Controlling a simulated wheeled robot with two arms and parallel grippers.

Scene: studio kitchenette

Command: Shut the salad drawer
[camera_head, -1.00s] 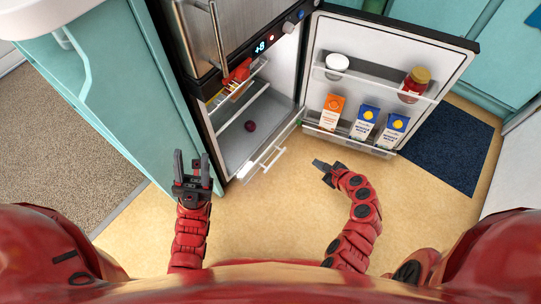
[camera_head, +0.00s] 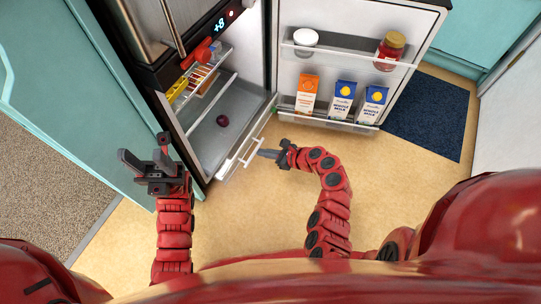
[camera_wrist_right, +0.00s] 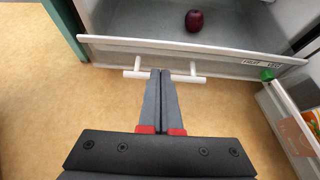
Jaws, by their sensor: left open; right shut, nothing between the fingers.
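The salad drawer (camera_head: 227,160) is pulled out at the bottom of the open fridge. A dark red round fruit or onion (camera_head: 222,121) lies inside it. Its front panel (camera_wrist_right: 220,57) and white bar handle (camera_wrist_right: 183,77) show in the right wrist view. My right gripper (camera_head: 262,153) is shut and empty, its fingertips at the handle; I cannot tell if they touch it. It also shows in the right wrist view (camera_wrist_right: 161,74), pointing at the middle of the handle. My left gripper (camera_head: 143,154) is open and empty, left of the drawer, in front of the teal cabinet.
The fridge door (camera_head: 360,70) stands open to the right, with cartons (camera_head: 343,98) and jars on its racks. A shelf (camera_head: 195,85) with items is above the drawer. A dark blue mat (camera_head: 428,115) lies at right. Floor in front is clear.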

